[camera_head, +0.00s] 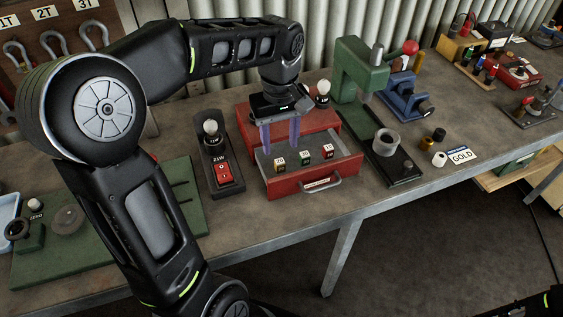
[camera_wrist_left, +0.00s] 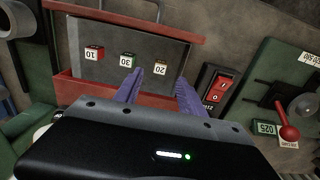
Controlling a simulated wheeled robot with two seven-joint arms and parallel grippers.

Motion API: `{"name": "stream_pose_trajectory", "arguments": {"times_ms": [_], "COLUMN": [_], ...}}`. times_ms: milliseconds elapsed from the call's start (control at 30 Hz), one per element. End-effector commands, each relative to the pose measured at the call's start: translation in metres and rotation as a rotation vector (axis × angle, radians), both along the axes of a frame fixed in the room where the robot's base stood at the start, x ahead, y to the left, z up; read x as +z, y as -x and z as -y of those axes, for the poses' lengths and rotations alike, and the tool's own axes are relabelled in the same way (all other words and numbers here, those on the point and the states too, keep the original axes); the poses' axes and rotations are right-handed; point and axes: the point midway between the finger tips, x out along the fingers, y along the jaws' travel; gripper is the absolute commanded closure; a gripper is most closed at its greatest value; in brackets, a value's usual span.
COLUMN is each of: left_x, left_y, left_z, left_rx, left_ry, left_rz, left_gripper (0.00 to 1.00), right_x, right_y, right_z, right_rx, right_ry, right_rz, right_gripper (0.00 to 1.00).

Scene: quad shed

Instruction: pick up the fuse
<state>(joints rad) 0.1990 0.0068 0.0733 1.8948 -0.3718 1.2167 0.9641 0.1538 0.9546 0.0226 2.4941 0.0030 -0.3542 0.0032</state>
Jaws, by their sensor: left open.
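My right gripper is out of view.
A switch box (camera_head: 219,165) with a bulb stands left of the drawer. A green press (camera_head: 361,72) stands close on the right. The drawer handle (camera_head: 321,184) sticks out in front. A green board (camera_head: 110,235) lies at the left. Bare bench (camera_head: 265,222) shows in front.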

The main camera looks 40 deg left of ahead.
Motion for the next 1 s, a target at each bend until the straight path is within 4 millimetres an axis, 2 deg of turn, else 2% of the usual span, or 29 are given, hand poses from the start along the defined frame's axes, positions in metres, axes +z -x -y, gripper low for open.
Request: {"name": "stream_pose_trajectory", "arguments": {"times_ms": [200, 567, 667, 900, 1000], "left_x": [-0.021, -0.025, -0.034, -0.068, -0.074], "left_y": [0.001, 0.0, 0.001, 0.0, -0.001], "left_z": [0.0, 0.0, -0.001, -0.001, -0.001], "left_rx": [0.0, 0.0, 0.001, 0.001, 0.0], "left_ry": [0.001, 0.001, 0.002, 0.001, 0.0], "left_rz": [-0.003, -0.003, -0.005, -0.004, -0.001], "left_gripper": [0.53, 0.53, 0.53, 0.53, 0.53], "right_x": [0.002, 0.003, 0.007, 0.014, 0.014], "right_y": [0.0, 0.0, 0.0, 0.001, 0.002], "right_z": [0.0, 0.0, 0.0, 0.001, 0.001], "right_rx": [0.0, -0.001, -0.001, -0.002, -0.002], "right_ry": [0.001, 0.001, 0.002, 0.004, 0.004], "right_rz": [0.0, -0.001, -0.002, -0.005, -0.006], "right_gripper": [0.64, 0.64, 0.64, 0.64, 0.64]}}
